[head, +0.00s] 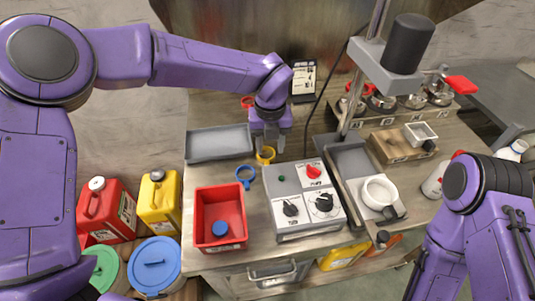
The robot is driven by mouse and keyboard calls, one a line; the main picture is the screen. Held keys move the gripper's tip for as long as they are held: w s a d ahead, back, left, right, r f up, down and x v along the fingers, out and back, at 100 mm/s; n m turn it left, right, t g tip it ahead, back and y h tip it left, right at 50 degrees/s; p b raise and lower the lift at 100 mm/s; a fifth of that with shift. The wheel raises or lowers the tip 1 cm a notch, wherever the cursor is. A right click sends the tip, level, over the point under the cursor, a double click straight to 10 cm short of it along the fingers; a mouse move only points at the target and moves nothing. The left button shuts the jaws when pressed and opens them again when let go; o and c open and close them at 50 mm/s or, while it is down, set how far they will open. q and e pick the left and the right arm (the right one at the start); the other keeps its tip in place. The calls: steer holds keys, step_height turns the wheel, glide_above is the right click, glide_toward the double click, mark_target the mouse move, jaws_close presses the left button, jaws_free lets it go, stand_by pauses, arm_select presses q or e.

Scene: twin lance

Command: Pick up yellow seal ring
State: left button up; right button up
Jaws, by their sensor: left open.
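The yellow seal ring (261,159) lies on the workbench in the head view, between the grey tray and the control box. My left gripper (268,146) points down right over it, open, with its fingers close to the ring and partly covering its far side. I cannot tell whether the fingers touch the ring. My right arm shows at the lower right, but its gripper is not in view.
A blue ring (245,184) lies just in front, left of the control box (290,183). A red bin (206,203) holds a blue cap. A grey tray (205,148) is to the left. A press stand (347,108) rises to the right.

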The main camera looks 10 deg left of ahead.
mark_target(267, 160)
arm_select(q)
steer(key=f, duration=0.2)
steer(key=f+p, duration=0.1)
steer(key=f, duration=0.3)
steer(key=shift+a+f+p, duration=0.15)
steer(key=shift+a+p, duration=0.25)
steer(key=shift+s, duration=0.15)
jaws_close()
